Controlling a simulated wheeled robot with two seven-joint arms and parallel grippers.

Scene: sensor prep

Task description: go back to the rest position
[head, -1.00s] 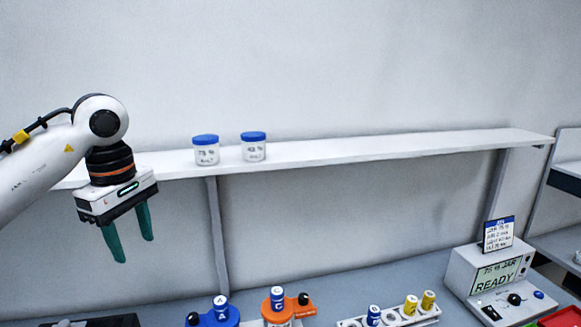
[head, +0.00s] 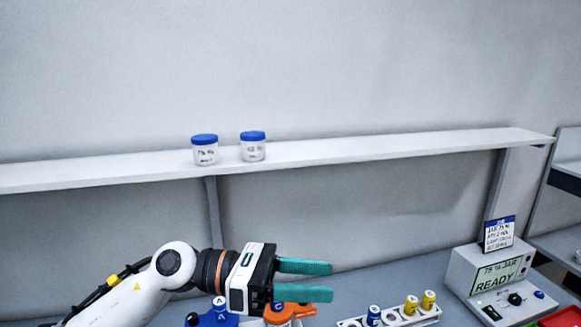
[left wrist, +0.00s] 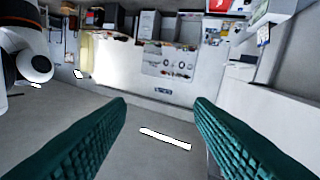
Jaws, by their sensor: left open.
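My left gripper (head: 303,281) is open and empty, with its green fingers pointing right above the bench. In the left wrist view its two fingers (left wrist: 160,115) stand wide apart with nothing between them. The gripper partly hides an orange holder (head: 290,311) and is close to a blue holder (head: 212,318) on the bench. My right gripper is not in view.
Two blue-lidded jars (head: 205,150) (head: 253,147) stand on the white shelf (head: 400,147). A white rack (head: 405,319) with several small vials stands on the bench (head: 390,280). A device reading READY (head: 495,278) is at the right.

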